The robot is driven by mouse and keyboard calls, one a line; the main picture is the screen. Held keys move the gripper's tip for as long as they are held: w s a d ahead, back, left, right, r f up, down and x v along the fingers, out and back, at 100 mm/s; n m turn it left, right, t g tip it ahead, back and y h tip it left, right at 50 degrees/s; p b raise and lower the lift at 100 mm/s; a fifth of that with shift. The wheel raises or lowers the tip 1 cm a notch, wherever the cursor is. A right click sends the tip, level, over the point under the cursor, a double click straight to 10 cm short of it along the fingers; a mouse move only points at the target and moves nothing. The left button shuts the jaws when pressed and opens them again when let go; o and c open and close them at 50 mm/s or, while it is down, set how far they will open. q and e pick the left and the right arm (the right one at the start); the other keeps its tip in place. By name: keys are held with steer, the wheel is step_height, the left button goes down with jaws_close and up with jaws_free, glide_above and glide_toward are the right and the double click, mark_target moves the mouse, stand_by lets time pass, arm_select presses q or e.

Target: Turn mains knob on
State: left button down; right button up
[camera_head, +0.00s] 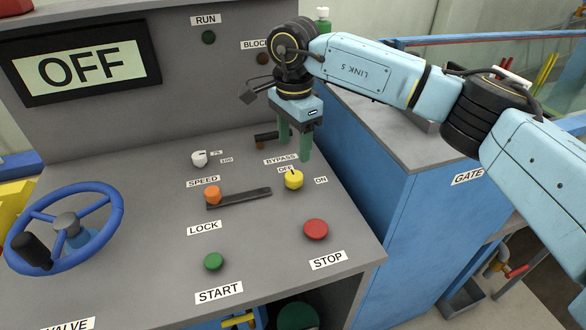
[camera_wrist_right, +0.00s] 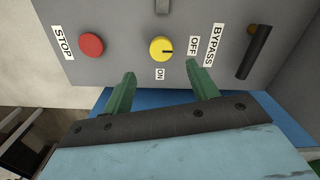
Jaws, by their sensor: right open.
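A yellow round knob (camera_head: 293,180) sits on the sloping grey panel, between an OFF label (camera_head: 286,169) and an ON label (camera_head: 321,181). In the right wrist view the yellow knob (camera_wrist_right: 161,49) shows a dark pointer line aimed toward the OFF label (camera_wrist_right: 194,44). I cannot read a MAINS label in either view. My right gripper (camera_head: 295,150) is open and empty, with green fingers pointing down just behind the knob and apart from it. In the wrist view the gripper's fingertips (camera_wrist_right: 163,77) lie to either side below the knob. My left gripper is not in view.
A black bypass lever (camera_head: 265,137) stands close behind the gripper. A red stop button (camera_head: 315,229), green start button (camera_head: 213,261), orange lock handle (camera_head: 212,194) and blue valve wheel (camera_head: 112,200) share the panel. A display (camera_head: 80,67) reads OFF.

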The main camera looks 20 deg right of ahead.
mark_target(294, 175)
step_height(294, 175, down, 8)
steer(key=shift+r, duration=0.15)
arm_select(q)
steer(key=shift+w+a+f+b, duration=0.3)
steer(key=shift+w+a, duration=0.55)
arm_select(e)
steer(key=shift+w+f, duration=0.1)
steer(key=shift+f, duration=0.3)
